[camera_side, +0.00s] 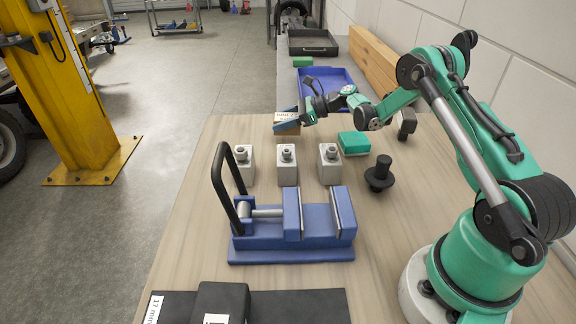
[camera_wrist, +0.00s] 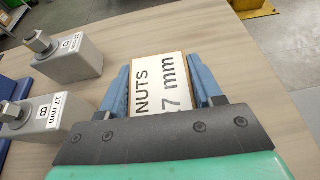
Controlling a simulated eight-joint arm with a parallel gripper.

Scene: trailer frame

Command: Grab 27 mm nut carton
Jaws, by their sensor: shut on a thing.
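A small carton (camera_wrist: 158,82) with a white label sits between the two blue fingers of my gripper (camera_wrist: 162,76) in the wrist view.
Three grey blocks with bolts (camera_side: 287,166) stand in a row nearer the camera, behind a blue vise (camera_side: 290,240) with a tall black handle. A green box (camera_side: 353,143) and black knob-like part (camera_side: 379,175) are right. A blue tray (camera_side: 325,82) lies beyond.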

